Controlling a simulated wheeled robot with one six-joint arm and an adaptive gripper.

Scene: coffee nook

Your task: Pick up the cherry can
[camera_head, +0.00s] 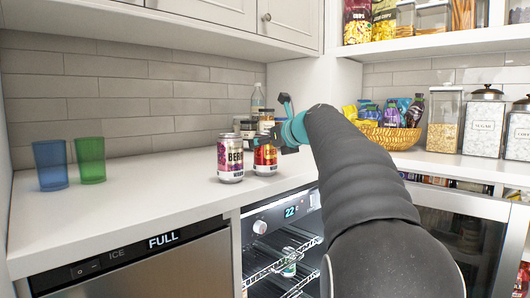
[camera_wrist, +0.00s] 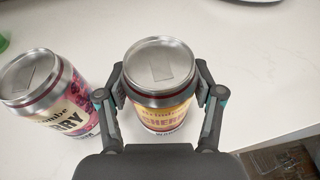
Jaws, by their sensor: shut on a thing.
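The cherry can (camera_head: 265,157) stands upright on the white counter in the head view, with a red and yellow label partly covered by my gripper. In the wrist view the same can (camera_wrist: 163,112) sits between both fingers, its silver lid up and part of the word "CHERRY" readable. My gripper (camera_wrist: 161,88) is shut on its sides near the top. In the head view my gripper (camera_head: 280,134) reaches the can from the right. A berry can (camera_head: 230,160) with a pink and white label stands just left of it; it also shows in the wrist view (camera_wrist: 47,98).
Blue (camera_head: 50,165) and green (camera_head: 90,160) cups stand at the left of the counter (camera_head: 150,205). Jars (camera_head: 248,130) and a bottle (camera_head: 257,98) stand behind the cans. A snack basket (camera_head: 392,136) and canisters (camera_head: 484,123) are at right. The counter's front edge is close.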

